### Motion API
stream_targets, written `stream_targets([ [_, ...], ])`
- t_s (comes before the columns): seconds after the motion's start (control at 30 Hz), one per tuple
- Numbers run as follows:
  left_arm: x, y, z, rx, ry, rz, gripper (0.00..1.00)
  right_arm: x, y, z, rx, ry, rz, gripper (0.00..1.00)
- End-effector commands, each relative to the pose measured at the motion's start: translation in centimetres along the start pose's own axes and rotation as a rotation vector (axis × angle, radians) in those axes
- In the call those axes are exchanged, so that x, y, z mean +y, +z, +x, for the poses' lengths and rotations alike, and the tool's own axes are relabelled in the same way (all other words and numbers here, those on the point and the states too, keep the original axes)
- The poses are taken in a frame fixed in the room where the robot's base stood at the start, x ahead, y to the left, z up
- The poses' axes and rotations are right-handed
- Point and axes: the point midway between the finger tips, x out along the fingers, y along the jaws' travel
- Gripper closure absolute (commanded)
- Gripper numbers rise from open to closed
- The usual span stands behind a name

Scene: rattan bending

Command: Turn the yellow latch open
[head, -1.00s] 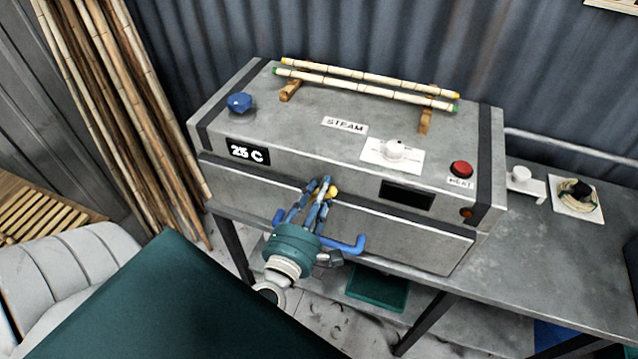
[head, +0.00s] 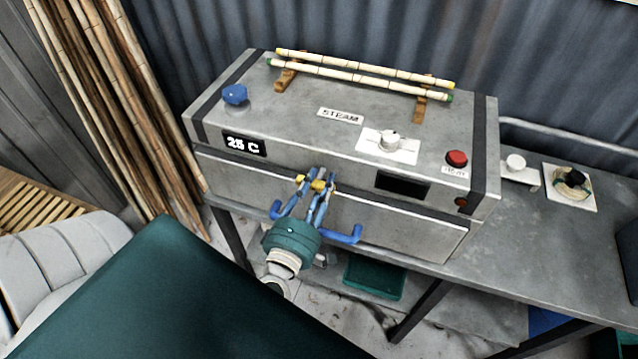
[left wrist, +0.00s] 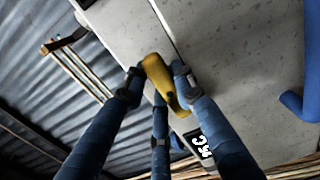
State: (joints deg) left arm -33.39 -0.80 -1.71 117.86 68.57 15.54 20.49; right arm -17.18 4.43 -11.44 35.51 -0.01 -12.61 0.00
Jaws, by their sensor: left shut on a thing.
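The yellow latch (head: 319,186) is on the front of the grey steam box (head: 400,230), at the seam below the lid. My left gripper (head: 317,181) is shut on the latch, and its blue fingers hide part of it. Yellow shows between and beside the fingertips, and the latch looks roughly crosswise along the seam. In the left wrist view the latch (left wrist: 162,82) sits between the blue fingers (left wrist: 157,85), near the pale seam line. My right gripper is not in view.
A blue handle (head: 345,236) is on the box front, just below my gripper. On top are a blue knob (head: 235,94), a white dial (head: 390,141), a red button (head: 457,158) and two rods (head: 365,80) on wooden rests. The bench (head: 545,235) has free room at right.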

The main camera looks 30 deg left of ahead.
Motion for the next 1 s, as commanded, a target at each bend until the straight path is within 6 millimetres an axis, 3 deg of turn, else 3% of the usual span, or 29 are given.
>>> stream_targets([
  [0.47,0.46,-0.27,0.18,0.007,0.01,0.019,1.0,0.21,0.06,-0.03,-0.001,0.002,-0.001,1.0],
  [0.5,0.46,-0.28,0.18,0.007,0.01,0.019,0.72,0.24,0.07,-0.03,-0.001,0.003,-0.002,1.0],
  [0.53,0.47,-0.27,0.18,0.007,0.01,0.019,0.66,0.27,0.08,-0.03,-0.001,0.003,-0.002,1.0],
  [1.0,0.05,-0.08,-0.57,0.001,0.001,0.017,0.65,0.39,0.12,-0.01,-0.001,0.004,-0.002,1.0],
])
